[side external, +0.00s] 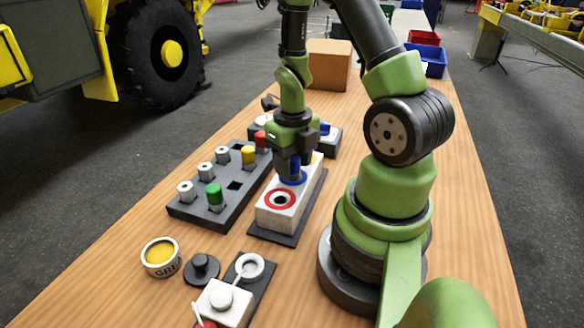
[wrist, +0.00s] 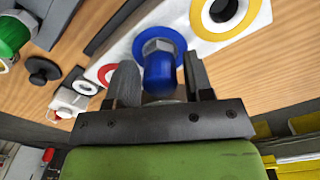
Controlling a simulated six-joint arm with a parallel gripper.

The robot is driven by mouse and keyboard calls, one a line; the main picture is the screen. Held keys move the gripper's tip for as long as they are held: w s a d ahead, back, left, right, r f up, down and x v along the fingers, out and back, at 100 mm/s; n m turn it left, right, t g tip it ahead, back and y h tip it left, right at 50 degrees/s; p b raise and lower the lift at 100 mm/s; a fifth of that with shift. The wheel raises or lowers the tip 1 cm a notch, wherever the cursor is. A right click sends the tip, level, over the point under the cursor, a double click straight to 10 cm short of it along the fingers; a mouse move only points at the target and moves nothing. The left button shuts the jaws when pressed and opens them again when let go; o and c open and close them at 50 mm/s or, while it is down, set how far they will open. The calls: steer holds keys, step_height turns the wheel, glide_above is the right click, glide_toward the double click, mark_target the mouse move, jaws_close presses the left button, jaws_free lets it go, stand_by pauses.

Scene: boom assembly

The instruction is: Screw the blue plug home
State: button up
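The blue plug (side external: 295,168) stands upright at the blue-ringed port of the white block (side external: 270,217). In the wrist view, the blue plug (wrist: 159,75) has a grey hex collar over the blue ring (wrist: 178,45). How deep its thread sits is hidden. My gripper (side external: 294,160) points down over the plug. In the wrist view, my gripper (wrist: 160,78) has one finger on each side of the plug. A narrow gap shows beside the plug, clearer on the right, so the fingers look open around it.
The white block's red-ringed port (side external: 281,199) is empty, as is its yellow-ringed port (wrist: 222,10). A grey rack (side external: 228,197) with green, yellow, red and white-topped plugs stands left. A yellow grease tin (side external: 161,257) and a black knob (side external: 201,269) stand in front.

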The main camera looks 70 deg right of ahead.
stand_by(0.3)
steer(key=n, duration=0.6)
steer(key=shift+n, duration=0.3)
steer(key=n, duration=0.4)
steer(key=shift+n, duration=0.7)
steer(key=n, duration=1.2)
steer(key=shift+c, duration=0.3)
